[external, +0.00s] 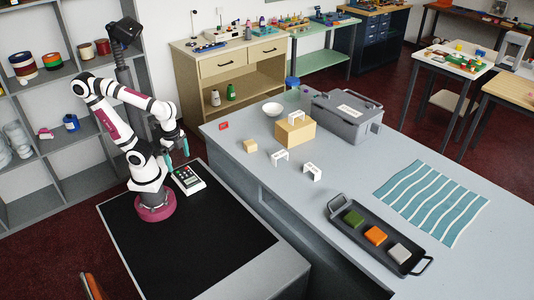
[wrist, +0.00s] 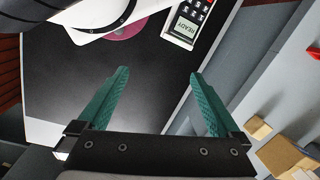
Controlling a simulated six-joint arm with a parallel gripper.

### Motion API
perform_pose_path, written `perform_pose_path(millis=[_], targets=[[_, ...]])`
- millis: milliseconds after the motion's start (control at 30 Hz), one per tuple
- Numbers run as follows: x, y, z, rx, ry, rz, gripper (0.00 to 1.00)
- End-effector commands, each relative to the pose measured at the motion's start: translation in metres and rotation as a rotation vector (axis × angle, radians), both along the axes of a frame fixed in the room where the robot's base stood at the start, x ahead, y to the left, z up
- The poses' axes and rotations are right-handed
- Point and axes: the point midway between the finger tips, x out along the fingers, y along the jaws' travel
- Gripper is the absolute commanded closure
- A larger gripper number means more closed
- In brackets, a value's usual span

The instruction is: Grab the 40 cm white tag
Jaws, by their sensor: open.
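Three small white tags, shaped like little arches, are in the external view. One tag (external: 280,157) stands on the grey counter, a second tag (external: 312,172) stands to its right, and a third tag (external: 297,116) sits on top of a cardboard box (external: 292,133). Any lengths marked on them are too small to read, so I cannot tell which is 40 cm. My gripper (external: 177,155) is open and empty, over my black base table, well left of the tags. In the wrist view its teal fingers (wrist: 159,76) are spread apart with nothing between them.
A small wooden block (external: 250,146), a white bowl (external: 272,109) and a grey lidded bin (external: 343,122) are near the tags. A black tray (external: 353,205) with coloured blocks and a striped blue cloth (external: 432,200) lie right. A keypad device (external: 188,178) is by my base.

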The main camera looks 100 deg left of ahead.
Motion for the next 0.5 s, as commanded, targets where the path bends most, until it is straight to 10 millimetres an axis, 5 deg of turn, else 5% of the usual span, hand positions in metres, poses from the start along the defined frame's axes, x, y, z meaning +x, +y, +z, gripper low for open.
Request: perform_pose_path(millis=[133,233,300,400,500], targets=[[0.048,-0.019,0.011,-0.218,0.08,0.558,0.0],[0.131,-0.011,0.019,-0.487,0.205,1.22,0.0],[0.191,0.022,0.021,-0.686,0.317,1.643,0.0],[0.254,0.092,0.016,-0.962,0.498,2.106,0.0],[0.282,0.156,0.011,-1.181,0.656,2.367,0.0]])
